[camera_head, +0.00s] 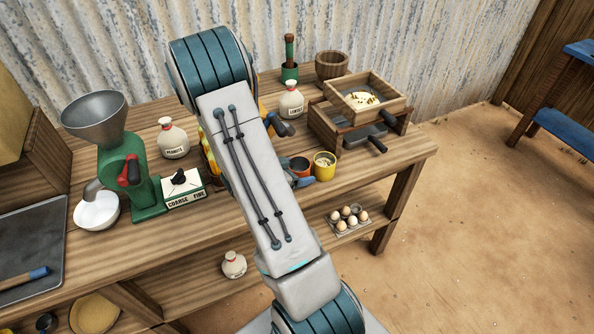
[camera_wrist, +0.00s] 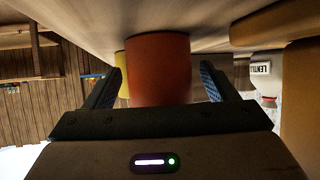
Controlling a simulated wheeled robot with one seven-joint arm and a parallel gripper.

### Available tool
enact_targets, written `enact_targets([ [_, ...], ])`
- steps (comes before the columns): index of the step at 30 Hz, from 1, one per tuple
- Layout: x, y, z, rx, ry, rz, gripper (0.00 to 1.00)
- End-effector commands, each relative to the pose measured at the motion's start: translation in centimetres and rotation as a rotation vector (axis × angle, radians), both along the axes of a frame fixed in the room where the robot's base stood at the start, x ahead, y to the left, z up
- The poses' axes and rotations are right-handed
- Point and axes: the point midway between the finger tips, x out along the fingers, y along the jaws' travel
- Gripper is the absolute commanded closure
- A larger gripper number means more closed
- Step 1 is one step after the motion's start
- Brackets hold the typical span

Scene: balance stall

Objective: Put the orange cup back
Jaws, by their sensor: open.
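The orange cup (camera_head: 300,166) stands on the wooden table (camera_head: 400,165), partly hidden behind my arm in the head view. In the wrist view the orange cup (camera_wrist: 159,62) fills the space between my two fingers, with the table surface at the top of the picture. My gripper (camera_wrist: 161,80) is open around the cup, one finger on each side, with a gap showing at least on the right. In the head view only a bit of blue finger shows below the cup. A yellow cup (camera_head: 324,168) with pale contents stands just right of the orange cup.
A wooden box set with a tray (camera_head: 372,93) stands behind right. A green grinder (camera_head: 125,170) stands left. Eggs (camera_head: 350,215) lie on the lower shelf. The table's right end is bare.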

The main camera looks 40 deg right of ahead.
Motion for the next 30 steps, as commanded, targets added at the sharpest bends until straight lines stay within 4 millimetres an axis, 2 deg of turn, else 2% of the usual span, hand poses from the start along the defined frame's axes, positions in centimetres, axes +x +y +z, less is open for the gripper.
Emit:
enact_targets([
  [9,-0.1,5.9,3.3,0.001,-0.004,0.006,0.21],
  [15,-0.2,8.8,4.9,0.001,-0.003,0.003,0.21],
  [21,-0.3,9.9,5.5,0.001,-0.001,0.002,0.21],
  [30,-0.3,10.0,5.5,0.002,-0.001,0.002,0.21],
])
